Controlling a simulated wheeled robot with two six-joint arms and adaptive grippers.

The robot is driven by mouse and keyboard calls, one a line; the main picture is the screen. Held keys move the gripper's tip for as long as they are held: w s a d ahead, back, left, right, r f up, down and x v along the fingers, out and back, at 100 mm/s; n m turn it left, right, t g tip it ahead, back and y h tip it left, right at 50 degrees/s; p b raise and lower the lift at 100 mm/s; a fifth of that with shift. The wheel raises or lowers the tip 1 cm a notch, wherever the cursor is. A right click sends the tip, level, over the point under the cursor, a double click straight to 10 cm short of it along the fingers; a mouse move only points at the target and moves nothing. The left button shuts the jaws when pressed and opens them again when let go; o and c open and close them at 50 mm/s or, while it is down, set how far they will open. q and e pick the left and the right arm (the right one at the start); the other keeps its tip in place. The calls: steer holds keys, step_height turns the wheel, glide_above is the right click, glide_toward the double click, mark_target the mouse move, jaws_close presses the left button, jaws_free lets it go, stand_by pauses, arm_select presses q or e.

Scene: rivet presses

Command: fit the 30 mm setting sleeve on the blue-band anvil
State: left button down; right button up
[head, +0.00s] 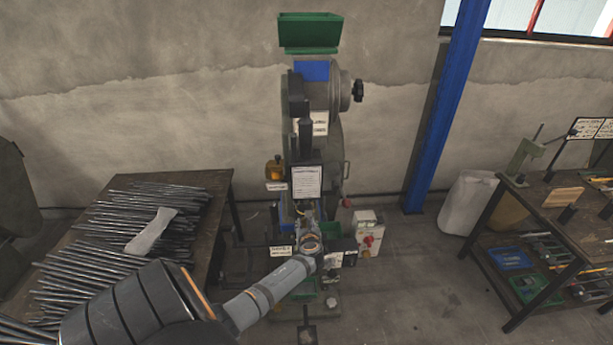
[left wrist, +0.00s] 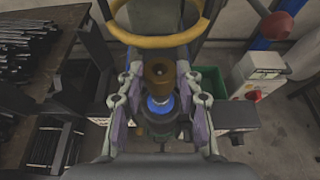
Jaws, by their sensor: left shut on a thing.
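The setting sleeve is a short bronze-brown cylinder with a dark bore (left wrist: 157,71), between the fingertips of my left gripper (left wrist: 157,80). The gripper is shut on it. The blue-band anvil (left wrist: 158,106) shows just below the sleeve, roughly in line with it; I cannot tell whether the sleeve touches it or how far down it sits. In the head view my left gripper (head: 310,244) is at the front of the rivet press (head: 318,130), with the brown sleeve (head: 310,239) at its tip. The anvil is hidden there. My right gripper is not in view.
A yellow ring (left wrist: 155,40) arches close beyond the gripper. A control box with a red button (head: 367,242) stands right of the press. A table with metal rods (head: 222,182) is at left; a workbench (head: 482,215) is at right. Open floor (head: 425,285) lies between press and workbench.

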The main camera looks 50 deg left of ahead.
arm_select(q)
steer(key=c, duration=0.8)
jaws_free()
steer(key=shift+s, duration=0.1)
steer(key=v, duration=1.2)
steer(key=shift+d, duration=0.1)
steer(key=v, duration=0.7)
steer(key=shift+d, duration=0.2)
steer(key=shift+s+f, duration=0.1)
steer(key=shift+f, duration=0.1)
